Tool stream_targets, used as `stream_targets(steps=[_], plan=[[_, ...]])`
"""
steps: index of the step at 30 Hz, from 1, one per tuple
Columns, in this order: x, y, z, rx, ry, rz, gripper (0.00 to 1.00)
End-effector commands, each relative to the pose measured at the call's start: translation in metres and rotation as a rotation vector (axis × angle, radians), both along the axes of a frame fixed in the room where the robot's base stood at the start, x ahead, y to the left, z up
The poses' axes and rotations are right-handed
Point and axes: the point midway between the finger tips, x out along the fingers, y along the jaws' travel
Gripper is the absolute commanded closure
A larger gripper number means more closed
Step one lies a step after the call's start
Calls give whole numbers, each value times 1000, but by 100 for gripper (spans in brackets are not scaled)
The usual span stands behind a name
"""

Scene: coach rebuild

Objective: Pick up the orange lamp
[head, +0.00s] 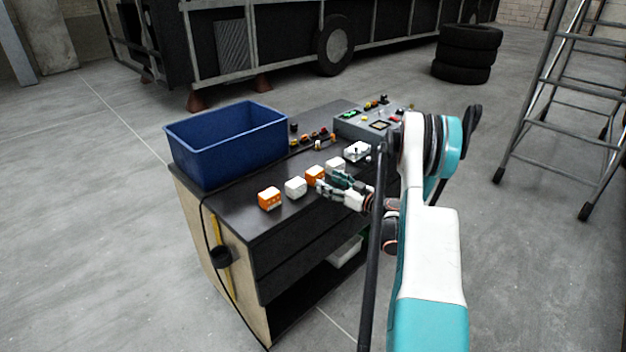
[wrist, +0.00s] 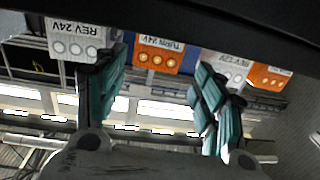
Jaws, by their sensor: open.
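Two orange lamps stand in a row with white ones on the black bench top. One orange lamp (head: 315,174), marked "TURN 24V", shows upside down in the wrist view (wrist: 160,54). The other orange lamp (head: 269,198) is at the row's near left end and shows at the right in the wrist view (wrist: 267,76). My gripper (head: 333,185) is open and empty, low at the bench's front edge. In the wrist view its fingers (wrist: 160,72) spread to either side of the "TURN 24V" lamp. I cannot tell whether they touch it.
White lamps (head: 295,187) (head: 335,165) flank the "TURN 24V" lamp closely; the right finger overlaps one, "REV 12V", in the wrist view (wrist: 228,66). A blue bin (head: 228,145) stands behind on the left. A grey control box (head: 372,122) and small parts sit further back.

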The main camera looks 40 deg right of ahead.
Motion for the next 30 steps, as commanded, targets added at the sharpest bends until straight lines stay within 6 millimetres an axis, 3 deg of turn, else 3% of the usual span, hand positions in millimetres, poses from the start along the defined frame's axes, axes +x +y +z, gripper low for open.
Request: stream_targets(steps=[3,13,21,29,30], plan=[[17,3,-1,0,-1,1,37],[38,5,-1,1,-1,0,37],[75,8,-1,1,-1,1,37],[79,8,1,1,-1,-1,37],[79,8,1,1,-1,-1,43]])
